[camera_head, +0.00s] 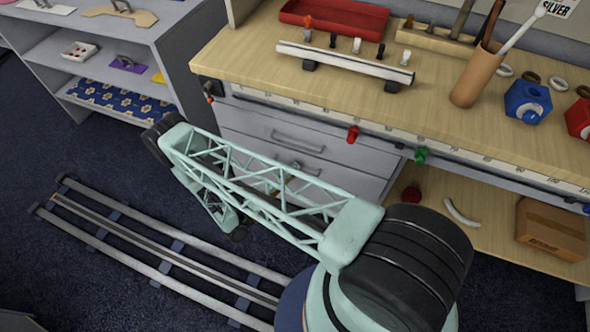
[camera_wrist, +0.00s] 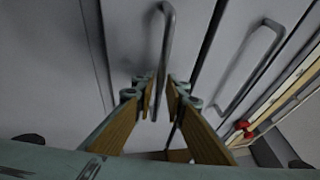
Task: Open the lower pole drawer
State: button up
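The lower drawer (camera_head: 262,156) is a grey front below the upper drawer (camera_head: 245,121) under the wooden bench; both look shut. In the wrist view, turned sideways, the lower drawer's metal handle (camera_wrist: 167,35) runs down between the wood-faced fingers of my gripper (camera_wrist: 161,88). The fingers stand apart on either side of the bar, with small gaps showing. The upper drawer's handle (camera_wrist: 255,65) is to the right, clear of the fingers. In the head view my gripper (camera_head: 287,183) is mostly hidden behind my green lattice arm, by the lower drawer.
A red knob (camera_head: 352,134) and a green knob (camera_head: 421,156) sit on the bench's front rail. An open shelf with a cardboard box (camera_head: 551,229) is at right. A grey shelf unit (camera_head: 146,50) stands at left. Floor before the drawers is clear besides my rail.

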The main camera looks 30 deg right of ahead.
jog(key=shift+w+d, duration=0.1)
jog(key=shift+d, duration=0.25)
jog(key=shift+c, duration=0.5)
grip_shut()
jog(key=shift+a, duration=0.1)
